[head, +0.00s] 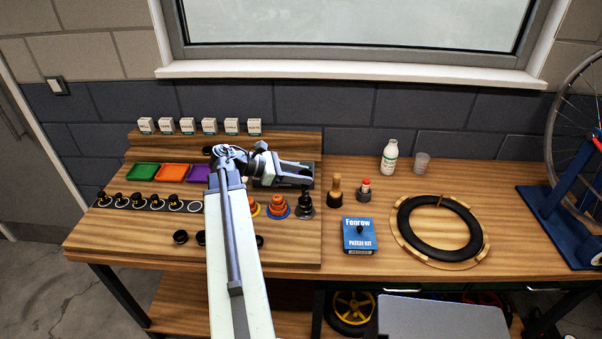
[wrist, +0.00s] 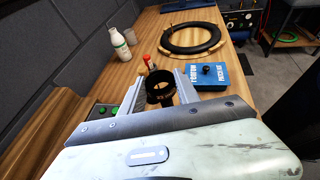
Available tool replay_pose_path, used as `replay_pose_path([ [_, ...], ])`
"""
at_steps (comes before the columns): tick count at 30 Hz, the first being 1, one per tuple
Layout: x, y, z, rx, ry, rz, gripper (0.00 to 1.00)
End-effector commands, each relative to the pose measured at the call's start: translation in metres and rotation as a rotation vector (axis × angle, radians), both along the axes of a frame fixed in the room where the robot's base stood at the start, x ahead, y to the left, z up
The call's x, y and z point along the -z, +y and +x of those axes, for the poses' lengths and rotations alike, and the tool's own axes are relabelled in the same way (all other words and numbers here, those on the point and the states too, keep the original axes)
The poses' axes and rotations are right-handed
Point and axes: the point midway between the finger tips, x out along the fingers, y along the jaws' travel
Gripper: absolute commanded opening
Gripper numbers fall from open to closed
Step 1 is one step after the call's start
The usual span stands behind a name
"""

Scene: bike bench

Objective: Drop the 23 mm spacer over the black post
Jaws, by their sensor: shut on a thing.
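My gripper (head: 302,175) reaches to the right over the right end of the wooden board. It is shut on a black ring-shaped spacer, which shows between the fingers in the wrist view (wrist: 159,84) with pale print on its side. Its hole faces up. In the head view the black post (head: 305,204), on a wider dark base, stands just below and in front of my fingertips. The held spacer is hard to make out there against the dark parts. From these views I cannot tell whether the spacer is directly above the post.
A wooden-handled tool (head: 335,190) and a red-topped item (head: 365,190) stand close to the right. An orange stack (head: 278,207) stands left of the post.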

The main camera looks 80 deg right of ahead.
Motion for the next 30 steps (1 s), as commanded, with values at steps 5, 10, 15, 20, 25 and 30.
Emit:
replay_pose_path([
  [5,0.014,0.0,0.0,0.0,0.0,0.0,0.0],
  [10,0.023,0.0,0.0,-0.001,0.0,0.0,0.0],
  [15,0.033,0.0,0.001,-0.001,0.0,0.0,0.0],
  [20,0.042,0.0,0.001,-0.001,0.0,0.001,0.0],
  [25,0.052,0.0,0.001,-0.002,0.0,0.0,0.0],
  [30,0.062,0.0,0.001,-0.002,0.0,0.0,0.0],
])
